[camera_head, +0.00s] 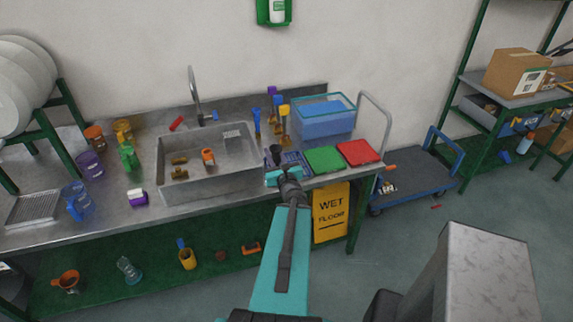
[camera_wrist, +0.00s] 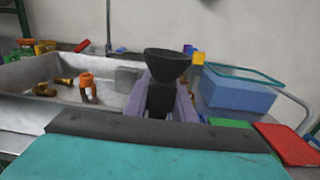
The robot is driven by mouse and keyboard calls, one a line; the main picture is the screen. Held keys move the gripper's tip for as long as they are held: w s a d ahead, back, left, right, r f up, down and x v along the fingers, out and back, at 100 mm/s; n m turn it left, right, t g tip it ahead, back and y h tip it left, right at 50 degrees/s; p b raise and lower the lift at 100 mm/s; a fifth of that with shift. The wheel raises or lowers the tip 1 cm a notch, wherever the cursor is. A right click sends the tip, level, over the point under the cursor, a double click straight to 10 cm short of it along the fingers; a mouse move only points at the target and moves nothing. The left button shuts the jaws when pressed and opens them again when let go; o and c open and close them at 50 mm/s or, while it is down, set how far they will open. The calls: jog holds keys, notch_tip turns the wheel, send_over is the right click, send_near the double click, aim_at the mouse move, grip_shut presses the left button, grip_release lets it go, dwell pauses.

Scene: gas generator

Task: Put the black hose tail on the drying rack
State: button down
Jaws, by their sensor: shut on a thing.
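The black hose tail, a flared cup-like piece on a narrower body, is upright in my gripper (camera_head: 277,163). It shows in the head view (camera_head: 277,151) and in the middle of the wrist view (camera_wrist: 166,66). My gripper (camera_wrist: 168,103) is shut on its lower body, at the front right of the sink. A flat ribbed metal rack (camera_head: 32,208), which looks like the drying rack, lies at the left end of the counter, well away from my gripper. Its top looks empty.
The sink (camera_head: 210,160) with a tall faucet (camera_head: 194,96) lies between gripper and rack. Purple, blue and orange cups (camera_head: 91,165) crowd the left counter. Green (camera_head: 324,160) and red (camera_head: 358,152) trays and a blue bin (camera_head: 325,119) stand right. A yellow sign (camera_head: 331,212) stands below.

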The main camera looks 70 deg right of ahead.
jog(key=shift+s+d, duration=0.2)
jog(key=shift+s, duration=0.2)
jog(key=shift+w+d+f+b, duration=0.1)
jog(key=shift+f+b, duration=0.05)
jog(key=shift+b, duration=0.2)
